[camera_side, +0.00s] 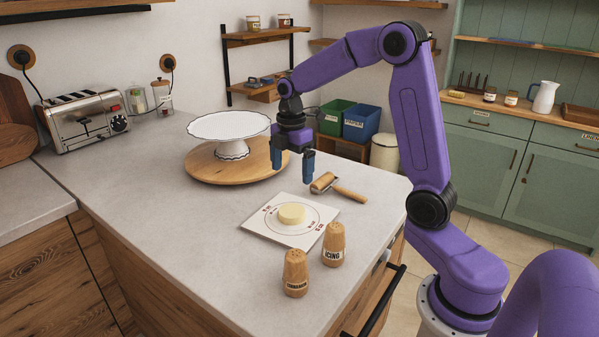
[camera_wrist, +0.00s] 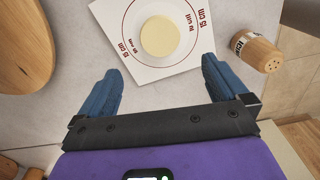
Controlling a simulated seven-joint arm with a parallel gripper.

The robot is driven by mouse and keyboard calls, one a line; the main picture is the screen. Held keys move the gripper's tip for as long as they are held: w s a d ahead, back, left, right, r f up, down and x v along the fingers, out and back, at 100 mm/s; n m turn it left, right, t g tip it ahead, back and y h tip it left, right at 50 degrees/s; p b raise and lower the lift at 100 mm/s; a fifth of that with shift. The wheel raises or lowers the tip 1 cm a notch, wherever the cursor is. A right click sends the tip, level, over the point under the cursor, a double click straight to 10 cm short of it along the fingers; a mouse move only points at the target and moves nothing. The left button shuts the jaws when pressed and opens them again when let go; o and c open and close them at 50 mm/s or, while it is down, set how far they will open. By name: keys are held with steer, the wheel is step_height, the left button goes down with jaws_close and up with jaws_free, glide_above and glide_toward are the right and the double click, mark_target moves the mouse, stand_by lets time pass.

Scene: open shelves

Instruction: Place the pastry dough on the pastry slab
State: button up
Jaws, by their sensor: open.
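The pastry dough (camera_side: 292,214) is a pale yellow, thick round disc. It sits on the pastry slab (camera_side: 262,229), a white square board with a printed circle and red markings, inside that circle. In the wrist view the dough (camera_wrist: 161,37) lies on the slab (camera_wrist: 122,50), ahead of the fingers and apart from them. My gripper (camera_side: 292,166) hangs above the counter, beyond the slab in the side view, with its fingers pointing down. The blue fingers are apart in the wrist view (camera_wrist: 160,85), with nothing between them.
Shakers labelled CINNAMON (camera_side: 296,274) and ICING (camera_side: 333,245) stand in front of the slab. A wooden rolling pin (camera_side: 340,188) lies behind it. A white cake stand (camera_side: 229,125) stands on a round wooden board (camera_side: 200,171). A toaster (camera_side: 82,121) is at left; the counter's left-front is clear.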

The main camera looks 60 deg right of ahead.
steer(key=s+a+m, duration=0.2)
steer(key=s+a, duration=1)
steer(key=a, duration=0.1)
steer(key=s+a+f+m, duration=0.1)
steer(key=s+m, duration=0.1)
steer(key=s, duration=1.5)
steer(key=shift+a, duration=0.35)
